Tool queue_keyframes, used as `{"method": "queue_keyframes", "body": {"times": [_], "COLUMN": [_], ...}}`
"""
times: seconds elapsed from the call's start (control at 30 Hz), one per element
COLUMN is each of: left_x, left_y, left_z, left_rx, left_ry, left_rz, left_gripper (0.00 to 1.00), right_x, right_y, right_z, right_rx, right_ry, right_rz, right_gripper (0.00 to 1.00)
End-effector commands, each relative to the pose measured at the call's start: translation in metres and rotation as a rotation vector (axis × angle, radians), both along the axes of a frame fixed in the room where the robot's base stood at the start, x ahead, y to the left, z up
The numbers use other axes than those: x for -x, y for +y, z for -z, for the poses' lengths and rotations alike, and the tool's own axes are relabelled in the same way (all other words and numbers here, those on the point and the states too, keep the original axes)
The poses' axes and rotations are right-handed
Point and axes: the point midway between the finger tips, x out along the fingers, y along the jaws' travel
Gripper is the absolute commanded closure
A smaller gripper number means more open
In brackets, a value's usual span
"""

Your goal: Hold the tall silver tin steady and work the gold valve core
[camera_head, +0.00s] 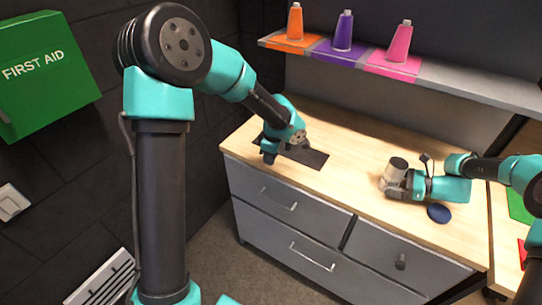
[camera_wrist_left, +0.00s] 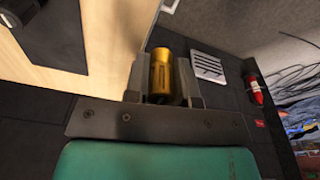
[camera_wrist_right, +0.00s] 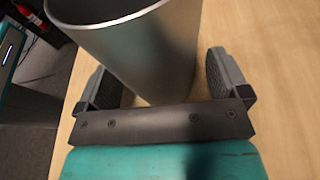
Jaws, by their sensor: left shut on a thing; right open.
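The tall silver tin (camera_head: 395,170) stands upright on the wooden worktop towards the right. Its open top and side fill much of the right wrist view (camera_wrist_right: 140,50). My right gripper (camera_wrist_right: 165,75) is open, with one finger on each side of the tin; I cannot tell whether either finger touches it. The gold valve core (camera_wrist_left: 161,72) is between the fingers of my left gripper (camera_wrist_left: 163,75), which is shut on it. In the head view my left gripper (camera_head: 268,155) is over the dark mat, and the valve core is hidden there.
A dark mat (camera_head: 312,158) lies on the worktop (camera_head: 345,180) at the left. A round dark blue disc (camera_head: 439,213) lies near the front edge, by my right arm. A shelf (camera_head: 470,85) with orange, purple and pink bottles runs behind. The worktop between the grippers is clear.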

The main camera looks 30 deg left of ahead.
Motion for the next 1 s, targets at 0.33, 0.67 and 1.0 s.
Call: {"method": "queue_keyframes", "body": {"times": [0.33, 0.67, 1.0], "left_x": [0.0, 0.0, -0.014], "left_y": [0.0, 0.0, -0.012], "left_z": [0.0, 0.0, -0.006], "left_rx": [0.0, 0.0, 0.0], "left_ry": [0.0, 0.0, -0.002], "left_rz": [0.0, 0.0, 0.0], "left_gripper": [0.99, 0.99, 0.99], "right_x": [0.0, 0.0, 0.0], "right_y": [0.001, 0.001, 0.001], "right_z": [0.0, 0.0, 0.0], "right_rx": [0.0, 0.0, 0.0], "right_ry": [0.0, 0.0, 0.0], "right_rz": [0.0, 0.0, 0.0], "right_gripper": [0.12, 0.44, 0.5]}}
